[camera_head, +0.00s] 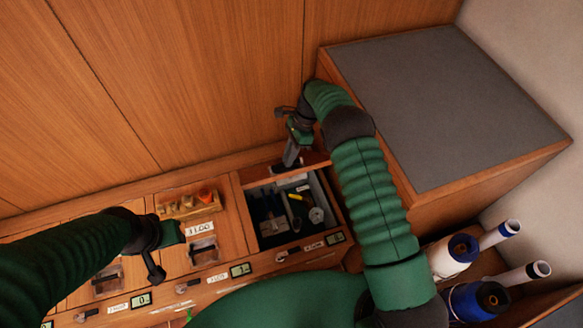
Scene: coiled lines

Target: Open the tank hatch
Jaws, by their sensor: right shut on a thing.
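The tank hatch (318,171) is a wooden lid at the back of a square opening in the wooden counter. It stands raised, seen nearly edge-on. The opening shows a grey-lined tank (326,205) with dark items, a yellow item and a round grey piece inside. My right gripper (291,158) is at the hatch's upper side, by its grey handle, and is shut on it; the fingertips are small and partly hidden. My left gripper (155,268) hangs over the counter to the left, away from the open hatch; its jaw opening is unclear.
Closed hatches with recessed grey handles (203,250) lie left of the opening. A wooden holder (188,205) with small items sits on one. Small displays (241,269) line the front edge. A grey-topped box (450,100) stands right; blue-and-white rolls (478,300) lie lower right.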

